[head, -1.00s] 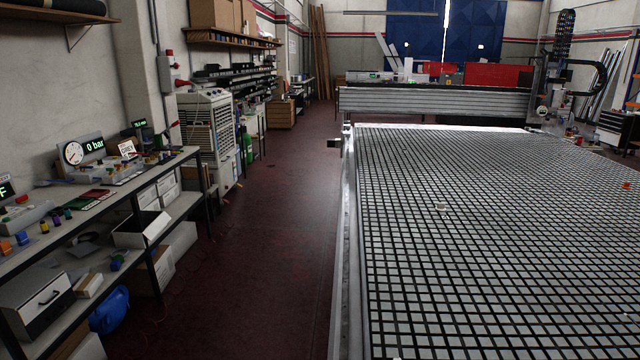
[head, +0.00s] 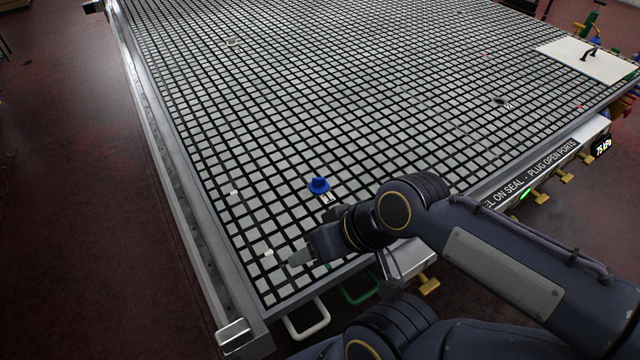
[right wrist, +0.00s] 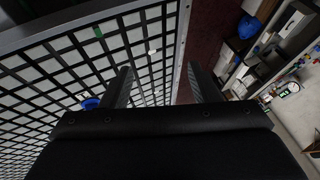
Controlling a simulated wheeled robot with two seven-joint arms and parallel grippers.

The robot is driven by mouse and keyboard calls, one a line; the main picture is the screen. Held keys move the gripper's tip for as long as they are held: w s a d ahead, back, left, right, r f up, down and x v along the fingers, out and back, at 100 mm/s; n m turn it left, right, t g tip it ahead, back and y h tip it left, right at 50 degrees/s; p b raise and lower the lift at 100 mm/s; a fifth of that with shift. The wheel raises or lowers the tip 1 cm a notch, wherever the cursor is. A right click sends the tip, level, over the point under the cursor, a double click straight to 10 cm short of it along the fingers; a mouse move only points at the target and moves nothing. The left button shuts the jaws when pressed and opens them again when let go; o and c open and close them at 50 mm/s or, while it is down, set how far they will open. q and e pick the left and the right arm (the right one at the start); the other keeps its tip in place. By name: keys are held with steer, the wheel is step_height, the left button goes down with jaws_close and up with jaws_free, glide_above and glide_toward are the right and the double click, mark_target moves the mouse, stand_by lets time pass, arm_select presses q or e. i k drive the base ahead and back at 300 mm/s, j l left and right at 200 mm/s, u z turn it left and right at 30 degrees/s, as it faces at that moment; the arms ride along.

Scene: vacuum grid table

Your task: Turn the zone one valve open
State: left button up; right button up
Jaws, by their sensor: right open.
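Several yellow valve handles stick out along the table's near side; the leftmost one (head: 428,285) is partly behind my right arm, and others (head: 540,197) are farther right. I cannot read which one is zone one. A blue knob-like piece (head: 319,185) with a small white tag sits on the grid; it also shows in the right wrist view (right wrist: 90,103). My right gripper (head: 300,256) is over the grid's near left corner, left of the leftmost yellow handle. In the right wrist view its fingers (right wrist: 158,80) are apart and empty. My left gripper is out of view.
The black-and-grey grid table (head: 250,120) has a metal left rail (head: 165,150). A white loop handle (head: 308,325) and a green one (head: 362,290) stick out at the near corner. A white panel (head: 580,60) lies at the far right. A display (head: 601,147) reads 75 kPa.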

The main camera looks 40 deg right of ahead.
mark_target(429, 286)
steer(key=z, duration=0.45)
steer(key=k+l+z, duration=0.1)
steer(key=z, duration=0.35)
steer(key=k+z, duration=0.1)
steer(key=z, duration=0.3)
steer(key=l+z, duration=0.15)
steer(key=z, duration=0.3)
steer(key=l+z, duration=0.1)
steer(key=z, duration=0.35)
steer(key=k+l+u, duration=0.1)
steer(key=u, duration=0.6)
steer(key=k+l, duration=0.05)
